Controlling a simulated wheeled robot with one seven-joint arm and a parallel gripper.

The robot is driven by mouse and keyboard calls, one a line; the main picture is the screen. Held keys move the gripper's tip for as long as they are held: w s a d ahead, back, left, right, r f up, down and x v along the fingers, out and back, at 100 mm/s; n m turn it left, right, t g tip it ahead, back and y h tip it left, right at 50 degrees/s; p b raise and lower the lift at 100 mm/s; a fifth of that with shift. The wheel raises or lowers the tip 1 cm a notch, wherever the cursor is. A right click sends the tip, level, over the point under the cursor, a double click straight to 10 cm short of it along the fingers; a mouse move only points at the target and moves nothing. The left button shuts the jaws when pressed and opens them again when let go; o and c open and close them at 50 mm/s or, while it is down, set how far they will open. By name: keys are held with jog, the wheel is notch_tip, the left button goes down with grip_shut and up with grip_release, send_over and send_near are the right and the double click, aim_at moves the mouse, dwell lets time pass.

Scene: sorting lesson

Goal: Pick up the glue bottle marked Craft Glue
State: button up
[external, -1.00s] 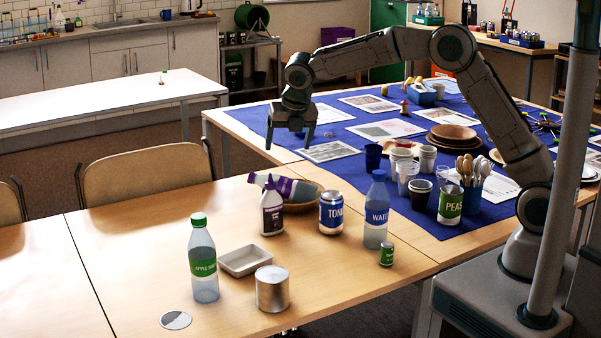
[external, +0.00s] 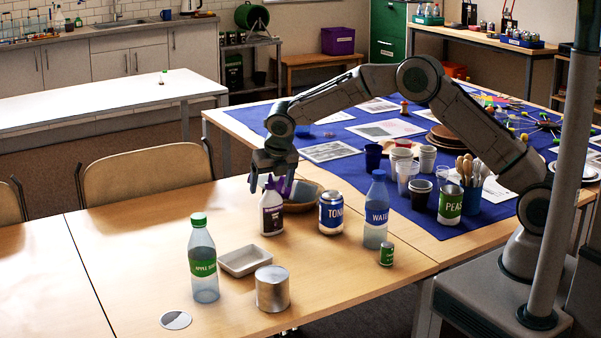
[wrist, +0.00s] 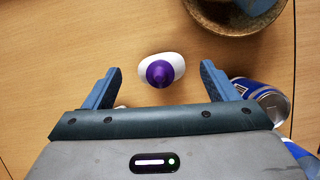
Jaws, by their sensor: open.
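A small white bottle with a dark purple label (external: 272,217) stands upright on the wooden table; its label is too small to read. The wrist view shows it from above, with a purple cap (wrist: 160,73) and white shoulders. My gripper (external: 270,184) is open and points down around the bottle's top in the external view. In the wrist view, my gripper (wrist: 161,70) has its fingers apart to the left and right of the bottle, with clear gaps on both sides. Nothing is held.
A bowl (external: 313,202) sits behind the bottle, with a purple item partly hidden by my gripper. The blue TONIC can (external: 331,214) stands close on the right, then a WATER bottle (external: 376,215). A white dish (external: 245,261) and metal can (external: 272,290) are in front.

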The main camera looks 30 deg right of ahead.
jog(key=x, duration=0.3)
jog(key=shift+w+f, duration=0.1)
jog(key=shift+f, duration=0.05)
jog(key=shift+c, duration=0.3)
grip_shut()
